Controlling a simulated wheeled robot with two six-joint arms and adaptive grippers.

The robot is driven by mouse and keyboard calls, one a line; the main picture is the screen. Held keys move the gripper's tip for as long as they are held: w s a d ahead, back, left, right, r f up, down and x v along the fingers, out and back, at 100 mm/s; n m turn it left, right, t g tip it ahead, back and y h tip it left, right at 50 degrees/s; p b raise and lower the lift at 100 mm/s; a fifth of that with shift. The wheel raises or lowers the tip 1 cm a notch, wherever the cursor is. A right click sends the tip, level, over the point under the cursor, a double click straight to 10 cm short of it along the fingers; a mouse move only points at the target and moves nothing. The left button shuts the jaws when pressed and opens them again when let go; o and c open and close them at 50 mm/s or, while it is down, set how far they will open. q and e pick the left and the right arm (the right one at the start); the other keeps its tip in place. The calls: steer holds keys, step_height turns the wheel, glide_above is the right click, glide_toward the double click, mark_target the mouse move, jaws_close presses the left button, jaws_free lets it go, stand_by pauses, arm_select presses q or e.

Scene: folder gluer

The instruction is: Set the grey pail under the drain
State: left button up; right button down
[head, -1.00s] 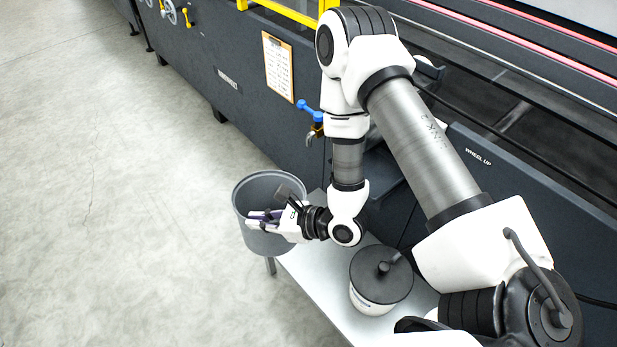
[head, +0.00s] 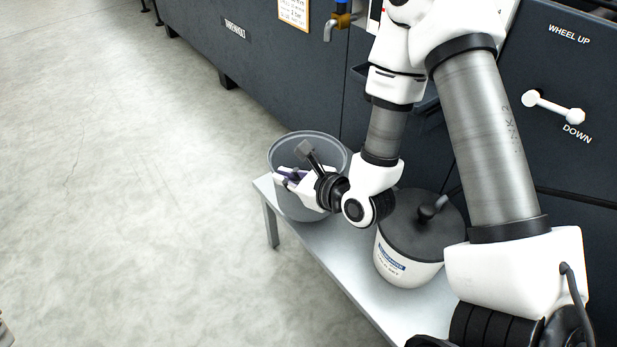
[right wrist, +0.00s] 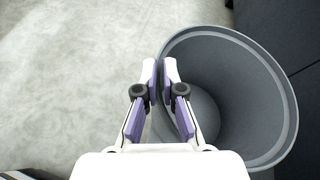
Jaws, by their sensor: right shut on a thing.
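The grey pail (head: 284,204) is upright at the far left end of the low bench. I cannot tell whether its base touches the bench. My right gripper (head: 288,176) is shut on the pail's near-left wall at the rim. In the right wrist view the fingers (right wrist: 160,82) close at the rim of the open pail (right wrist: 262,85), which looks empty. The drain tap (head: 341,20), brass with a bent spout, is on the dark machine front behind the pail, at the top edge. The pail is in front of it, not directly below. My left gripper is not seen.
A white pot with a dark lid (head: 408,268) stands on the light grey bench (head: 335,262), right of the pail. The dark machine panel (head: 260,75) rises behind. A white handle (head: 553,107) sticks out at right. The floor (head: 120,180) at left is clear.

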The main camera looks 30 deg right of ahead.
glide_toward(291, 157)
steer(key=w+a+r, duration=0.2)
steer(key=w, duration=0.2)
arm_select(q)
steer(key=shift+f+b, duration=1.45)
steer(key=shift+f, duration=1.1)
arm_select(e)
steer(key=shift+d+f, duration=0.25)
steer(key=shift+f, duration=0.6)
steer(key=shift+d+f, duration=0.25)
steer(key=shift+f, duration=0.85)
steer(key=c, duration=1.3)
jaws_free()
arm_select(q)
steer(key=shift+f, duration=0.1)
